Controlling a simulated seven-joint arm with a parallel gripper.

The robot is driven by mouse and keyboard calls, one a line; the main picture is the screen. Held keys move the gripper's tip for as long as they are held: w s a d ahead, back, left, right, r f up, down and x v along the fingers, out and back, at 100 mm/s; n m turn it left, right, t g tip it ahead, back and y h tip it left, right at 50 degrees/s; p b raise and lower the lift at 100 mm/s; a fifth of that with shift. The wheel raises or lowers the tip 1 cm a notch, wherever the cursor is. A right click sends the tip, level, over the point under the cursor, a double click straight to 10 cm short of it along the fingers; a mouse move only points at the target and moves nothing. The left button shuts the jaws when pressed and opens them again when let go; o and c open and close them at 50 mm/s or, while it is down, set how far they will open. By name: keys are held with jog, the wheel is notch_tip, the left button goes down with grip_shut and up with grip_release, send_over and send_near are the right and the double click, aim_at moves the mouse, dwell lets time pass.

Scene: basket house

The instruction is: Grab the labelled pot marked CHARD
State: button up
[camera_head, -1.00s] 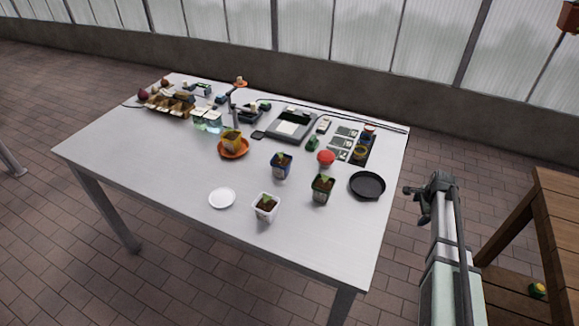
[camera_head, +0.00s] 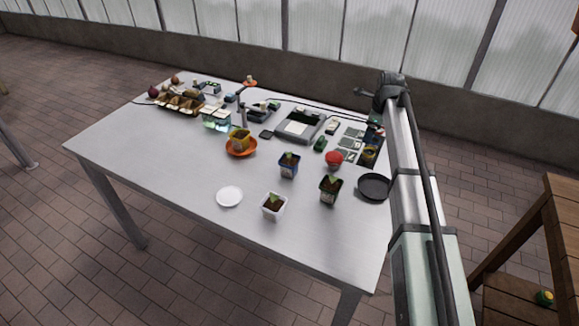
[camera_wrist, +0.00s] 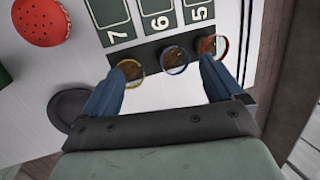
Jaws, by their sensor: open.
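Several small pots with seedlings stand on the metal table (camera_head: 150,150). A white pot (camera_head: 274,208) is nearest the front, a blue pot (camera_head: 288,167) is behind it, and a dark green pot (camera_head: 329,192) is to the right. A yellow pot (camera_head: 238,139) sits in an orange saucer (camera_head: 241,152). Their labels are too small to read, so I cannot tell which is CHARD. My gripper (camera_wrist: 161,66) is open and empty in the wrist view, above numbered cards and coloured rings. No pot is between its fingers.
A white saucer (camera_head: 229,196) lies left of the white pot. A black dish (camera_head: 373,187) lies at the right edge. A red domed thing (camera_head: 334,158) stands behind the green pot; it also shows in the wrist view (camera_wrist: 40,20). Trays and tools fill the back; the front left is clear.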

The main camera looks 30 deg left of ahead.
jog(key=s+a+r+g, duration=0.2)
jog(key=s+a, duration=0.7)
jog(key=a, duration=0.3)
jog(key=r+g+h, duration=0.1)
jog(key=r+h, duration=0.1)
send_over(287, 158)
jog(key=shift+f, duration=0.1)
notch_tip(287, 158, down, 8)
jog(key=shift+f, duration=0.1)
jog(key=shift+d+f, duration=0.25)
jog(key=shift+f, duration=1.05)
jog(key=shift+d+f, duration=0.25)
jog(key=shift+f, duration=1.05)
jog(key=c, duration=1.1)
jog(key=shift+c, duration=0.2)
